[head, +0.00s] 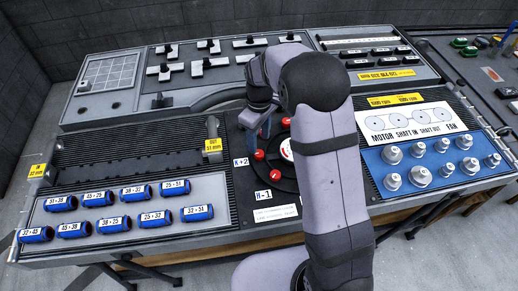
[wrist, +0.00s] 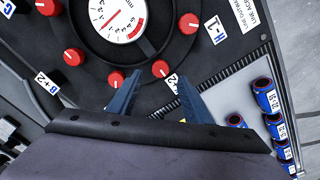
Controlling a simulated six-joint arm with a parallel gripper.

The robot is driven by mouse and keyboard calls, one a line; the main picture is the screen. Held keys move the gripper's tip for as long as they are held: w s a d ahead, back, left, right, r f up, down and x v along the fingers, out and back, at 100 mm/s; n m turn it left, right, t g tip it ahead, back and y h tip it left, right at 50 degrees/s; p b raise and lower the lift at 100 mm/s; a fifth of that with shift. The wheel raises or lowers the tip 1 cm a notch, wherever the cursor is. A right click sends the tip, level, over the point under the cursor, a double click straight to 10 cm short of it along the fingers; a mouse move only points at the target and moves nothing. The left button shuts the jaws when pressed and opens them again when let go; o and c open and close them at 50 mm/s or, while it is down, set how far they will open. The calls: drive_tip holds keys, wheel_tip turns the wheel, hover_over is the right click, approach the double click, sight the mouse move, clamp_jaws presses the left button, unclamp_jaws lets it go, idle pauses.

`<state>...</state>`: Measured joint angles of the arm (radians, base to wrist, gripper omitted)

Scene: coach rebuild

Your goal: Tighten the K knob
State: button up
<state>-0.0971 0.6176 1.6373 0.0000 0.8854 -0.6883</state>
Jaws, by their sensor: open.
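The K knob is a small round red knob (head: 259,155) on the left side of the dark dial panel, beside the white K+2 label (head: 240,162). In the wrist view, the red knob (wrist: 161,68) shows between the tips of my gripper (wrist: 160,73). The label beside it (wrist: 172,80) is partly hidden by the right finger. My gripper (head: 264,133) is open, its two blue-grey fingers spread either side of the knob. I cannot tell whether they touch it. In the head view my arm hides much of the dial panel.
Other red knobs ring the white gauge (wrist: 115,18), including one by the H-1 label (wrist: 188,23) and one left of my gripper (wrist: 115,78). Blue labelled cylinders (head: 149,219) lie at the left. Metal knobs (head: 420,176) stand on the blue panel at right.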

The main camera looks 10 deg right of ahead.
sight(259, 153)
drive_tip(key=shift+f+p, duration=0.8)
drive_tip(key=shift+f, duration=2.15)
drive_tip(key=c, duration=1.1)
